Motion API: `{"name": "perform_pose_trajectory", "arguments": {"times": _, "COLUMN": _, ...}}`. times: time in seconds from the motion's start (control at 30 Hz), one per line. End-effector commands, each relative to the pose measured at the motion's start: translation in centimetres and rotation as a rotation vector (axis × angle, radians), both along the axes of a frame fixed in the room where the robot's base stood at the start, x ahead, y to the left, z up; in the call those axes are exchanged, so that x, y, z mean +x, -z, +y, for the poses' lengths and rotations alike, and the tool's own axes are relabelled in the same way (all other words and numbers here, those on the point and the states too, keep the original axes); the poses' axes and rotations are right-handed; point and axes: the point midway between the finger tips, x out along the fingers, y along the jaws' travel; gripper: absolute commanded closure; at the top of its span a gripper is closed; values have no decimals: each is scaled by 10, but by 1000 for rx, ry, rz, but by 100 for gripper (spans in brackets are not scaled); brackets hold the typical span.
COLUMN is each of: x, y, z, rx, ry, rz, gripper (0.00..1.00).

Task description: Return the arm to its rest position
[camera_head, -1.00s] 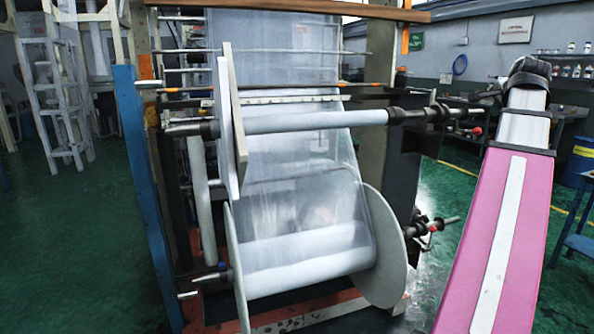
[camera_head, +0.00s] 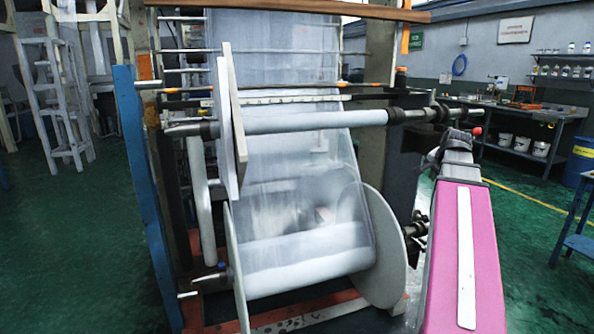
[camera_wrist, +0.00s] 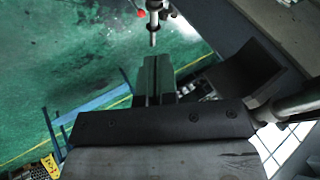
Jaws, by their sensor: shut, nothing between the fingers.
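My arm (camera_head: 465,250), with its pink link, stands at the right of the head view. Its grey and black far end (camera_head: 455,145) is just right of the machine's upper roller end. My gripper (camera_wrist: 158,72) shows in the wrist view, with its two dark fingers together and nothing between them. In the head view I cannot make out the fingers. The film tower's clear film (camera_head: 290,190) runs down to a wound roll (camera_head: 310,272) between two white discs.
A workbench (camera_head: 520,115) with buckets, a blue barrel (camera_head: 582,160) and a blue stand (camera_head: 580,243) are at the right. Green floor (camera_head: 530,235) is open between them and my arm.

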Motion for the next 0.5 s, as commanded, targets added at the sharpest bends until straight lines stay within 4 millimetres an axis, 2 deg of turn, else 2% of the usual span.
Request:
{"name": "perform_pose_trajectory", "arguments": {"times": 0.03, "x": 1, "y": 22, "z": 15, "rx": -8, "ry": -37, "rz": 29, "gripper": 100}}
{"name": "perform_pose_trajectory", "arguments": {"times": 0.1, "x": 3, "y": 47, "z": 31, "rx": -24, "ry": -86, "rz": 66, "gripper": 100}}
{"name": "perform_pose_trajectory", "arguments": {"times": 0.33, "x": 0, "y": 128, "z": 89, "rx": -76, "ry": -261, "rz": 184, "gripper": 100}}
{"name": "perform_pose_trajectory", "arguments": {"times": 0.5, "x": -12, "y": 185, "z": 131, "rx": -113, "ry": -395, "rz": 267, "gripper": 100}}
